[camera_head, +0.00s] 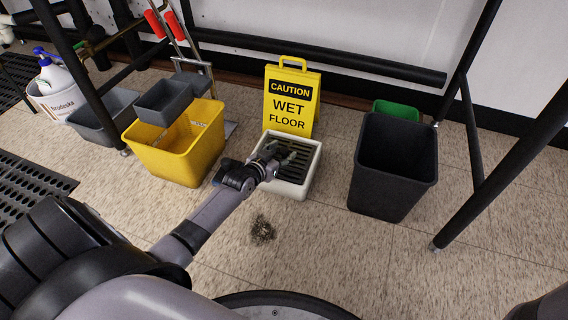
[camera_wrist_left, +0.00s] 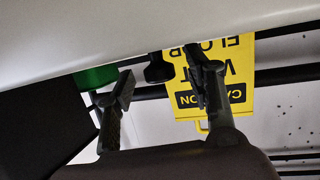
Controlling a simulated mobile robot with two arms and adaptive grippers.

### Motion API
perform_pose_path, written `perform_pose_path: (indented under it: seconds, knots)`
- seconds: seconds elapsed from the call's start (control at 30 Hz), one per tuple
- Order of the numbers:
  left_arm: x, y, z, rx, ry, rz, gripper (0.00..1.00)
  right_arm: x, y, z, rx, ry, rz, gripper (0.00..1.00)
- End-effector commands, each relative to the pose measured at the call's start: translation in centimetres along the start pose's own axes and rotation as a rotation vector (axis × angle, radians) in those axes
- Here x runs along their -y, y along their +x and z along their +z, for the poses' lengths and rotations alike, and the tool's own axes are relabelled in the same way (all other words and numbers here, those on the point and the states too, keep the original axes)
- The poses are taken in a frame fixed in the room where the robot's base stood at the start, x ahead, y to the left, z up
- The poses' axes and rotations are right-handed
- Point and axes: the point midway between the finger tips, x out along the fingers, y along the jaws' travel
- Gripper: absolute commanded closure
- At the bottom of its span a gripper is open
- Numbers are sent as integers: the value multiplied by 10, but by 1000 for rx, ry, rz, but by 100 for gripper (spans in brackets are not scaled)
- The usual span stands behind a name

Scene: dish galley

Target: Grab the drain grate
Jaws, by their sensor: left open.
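The drain grate (camera_head: 293,173) is dark and slotted, and it sits in a pale square floor sink (camera_head: 287,189) in the middle of the head view. My left gripper (camera_head: 284,157) is over the grate and hides part of it. In the left wrist view its two fingers (camera_wrist_left: 160,92) are spread apart. A small dark knob-like piece (camera_wrist_left: 158,68) shows between them against a pale surface; I cannot tell whether it belongs to the grate. Contact with the grate cannot be made out. My right gripper is not in view.
A yellow wet-floor sign (camera_head: 291,98) stands right behind the sink; it also shows upside down in the wrist view (camera_wrist_left: 223,80). A yellow mop bucket (camera_head: 180,150) is on the left. A dark bin (camera_head: 393,168) and a green bin (camera_head: 397,108) are on the right. Dirt (camera_head: 262,230) lies in front.

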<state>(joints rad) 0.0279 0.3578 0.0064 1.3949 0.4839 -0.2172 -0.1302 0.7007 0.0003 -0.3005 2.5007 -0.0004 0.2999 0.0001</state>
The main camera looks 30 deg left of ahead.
Motion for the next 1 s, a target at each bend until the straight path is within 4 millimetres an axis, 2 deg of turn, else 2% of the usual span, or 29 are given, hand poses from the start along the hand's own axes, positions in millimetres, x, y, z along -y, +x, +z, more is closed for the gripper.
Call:
perform_pose_path:
  seconds: [0.3,1.0]
  knots:
    - [0,3,-1,0,0,0,52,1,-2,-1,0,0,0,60]
    - [0,3,0,0,0,0,99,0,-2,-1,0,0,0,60]
